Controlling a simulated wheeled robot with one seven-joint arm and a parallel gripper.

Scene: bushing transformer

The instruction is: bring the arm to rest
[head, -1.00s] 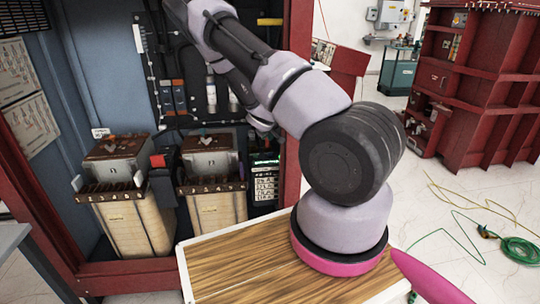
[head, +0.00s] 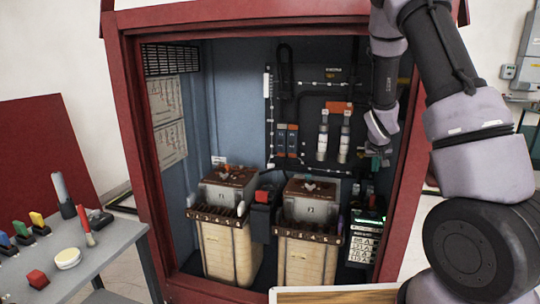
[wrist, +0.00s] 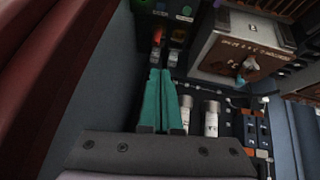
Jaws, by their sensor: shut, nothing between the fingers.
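My arm (head: 478,140) comes in from the right in the head view and bends up, then down, at the right side of the open red cabinet. My gripper (head: 376,152) is small and dark there, above the display panel at the cabinet's lower right. In the wrist view my gripper (wrist: 161,72) shows two teal fingers close together, shut and empty. Several dark parts of the cabinet interior lie beyond the fingertips. I cannot tell whether the tips touch anything.
The red cabinet (head: 128,140) frames two transformers, left (head: 228,245) and right (head: 305,255). White cylinders (head: 322,140) hang on its back wall. A wooden top edge (head: 335,296) is in front.

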